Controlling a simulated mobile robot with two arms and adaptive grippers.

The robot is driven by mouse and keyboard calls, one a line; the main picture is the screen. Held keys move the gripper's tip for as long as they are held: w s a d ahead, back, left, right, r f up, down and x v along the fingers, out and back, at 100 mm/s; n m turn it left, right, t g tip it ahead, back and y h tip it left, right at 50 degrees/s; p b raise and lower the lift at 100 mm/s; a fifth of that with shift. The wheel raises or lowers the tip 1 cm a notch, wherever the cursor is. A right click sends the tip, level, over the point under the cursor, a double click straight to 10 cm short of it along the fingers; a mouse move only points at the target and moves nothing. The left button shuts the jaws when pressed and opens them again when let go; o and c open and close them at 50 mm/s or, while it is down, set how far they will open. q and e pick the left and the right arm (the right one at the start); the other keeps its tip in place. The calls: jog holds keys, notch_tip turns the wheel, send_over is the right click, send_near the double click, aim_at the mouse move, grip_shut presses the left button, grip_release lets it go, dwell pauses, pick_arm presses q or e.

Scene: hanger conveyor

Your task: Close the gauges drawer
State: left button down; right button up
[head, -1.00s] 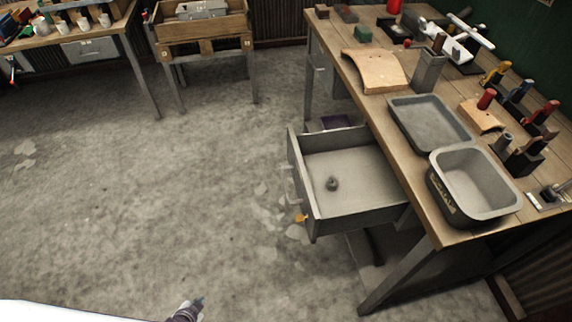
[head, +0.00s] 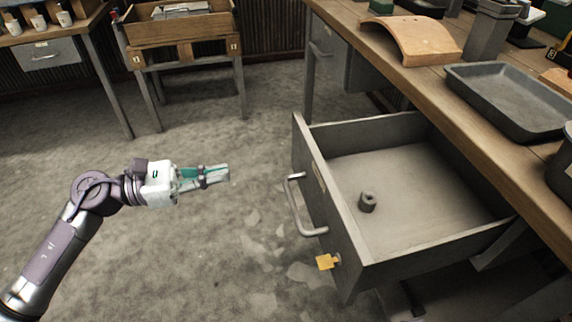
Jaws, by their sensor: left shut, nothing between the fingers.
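A grey metal drawer (head: 330,232) stands pulled out from under the wooden workbench, its front facing left. A silver bar handle (head: 299,205) is on its front, with a yellow tag or key (head: 327,262) below it. A small dark ring-shaped part (head: 368,202) lies on the drawer floor. No readable label tells me whether this is the gauges drawer. My left gripper (head: 226,175) is shut and empty, to the left of the drawer front and apart from the handle, pointing right. My right gripper is not in view.
The workbench (head: 420,80) holds a curved tan piece (head: 412,40) and a dark tray (head: 515,98). A wooden crate stand (head: 180,30) is at the back. The floor left of the drawer is clear.

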aim_at(301, 159)
pick_arm(q)
jog(key=p+x, duration=0.1)
jog(key=x, duration=1.1)
jog(key=shift+d+r, duration=0.15)
jog(key=shift+w+d, duration=0.2)
jog(key=shift+d, duration=0.35)
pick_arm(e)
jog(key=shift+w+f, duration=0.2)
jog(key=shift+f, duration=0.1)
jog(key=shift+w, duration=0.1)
